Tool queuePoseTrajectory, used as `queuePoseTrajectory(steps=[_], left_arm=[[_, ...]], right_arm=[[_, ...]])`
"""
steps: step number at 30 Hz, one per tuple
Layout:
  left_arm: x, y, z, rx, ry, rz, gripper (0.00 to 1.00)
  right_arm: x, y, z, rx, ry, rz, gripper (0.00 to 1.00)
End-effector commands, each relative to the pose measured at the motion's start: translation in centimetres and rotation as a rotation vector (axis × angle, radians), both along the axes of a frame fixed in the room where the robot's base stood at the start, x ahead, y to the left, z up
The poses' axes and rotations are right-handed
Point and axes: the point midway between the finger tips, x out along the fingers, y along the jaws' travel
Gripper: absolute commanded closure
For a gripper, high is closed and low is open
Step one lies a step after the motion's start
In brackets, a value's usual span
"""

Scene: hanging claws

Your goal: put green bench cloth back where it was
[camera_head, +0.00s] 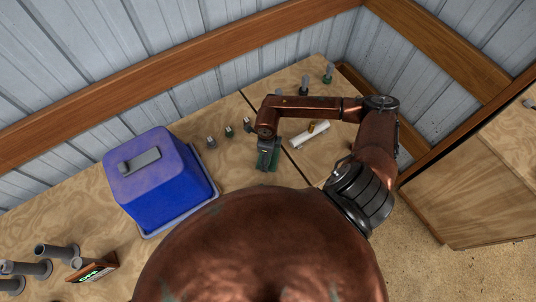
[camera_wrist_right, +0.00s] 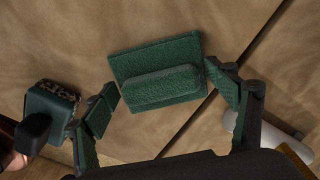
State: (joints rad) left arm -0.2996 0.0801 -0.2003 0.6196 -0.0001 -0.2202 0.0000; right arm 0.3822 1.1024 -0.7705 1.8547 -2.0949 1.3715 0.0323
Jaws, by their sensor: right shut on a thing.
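The green bench cloth (camera_wrist_right: 158,72) is a flat dark-green piece with a raised block along its middle. It shows in the right wrist view between the two fingers of my right gripper (camera_wrist_right: 163,82), whose tips meet the ends of the block. In the head view my right gripper (camera_head: 268,152) points down at the wooden bench (camera_head: 235,172), left of a dark seam, with a bit of green cloth (camera_head: 274,163) showing beside it. I cannot tell whether the cloth touches the bench. My left gripper is not in view.
A blue box (camera_head: 160,185) with a grey handle stands left on a grey tray. A white roll (camera_head: 309,136) lies right of the gripper. Small upright pieces (camera_head: 229,131) stand at the back. Grey tubes (camera_head: 57,252) and a brown sign (camera_head: 95,268) are lower left.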

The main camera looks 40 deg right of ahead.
Motion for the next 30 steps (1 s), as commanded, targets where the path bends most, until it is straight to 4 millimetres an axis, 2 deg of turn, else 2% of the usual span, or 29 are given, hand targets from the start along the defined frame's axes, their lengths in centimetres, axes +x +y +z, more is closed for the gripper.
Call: queuePoseTrajectory(steps=[11, 12, 18, 30], left_arm=[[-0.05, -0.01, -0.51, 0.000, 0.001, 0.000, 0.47], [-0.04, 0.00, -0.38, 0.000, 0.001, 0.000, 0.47], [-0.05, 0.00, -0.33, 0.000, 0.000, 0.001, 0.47], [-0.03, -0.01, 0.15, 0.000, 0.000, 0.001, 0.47]], right_arm=[[-0.02, 0.00, -0.58, 0.000, 0.000, 0.001, 0.44], [-0.04, 0.01, -0.46, -0.001, 0.001, 0.000, 0.18], [-0.02, 0.00, -0.39, 0.000, 0.000, 0.000, 0.04], [-0.02, 0.01, 0.07, 0.000, 0.000, 0.000, 0.03]])
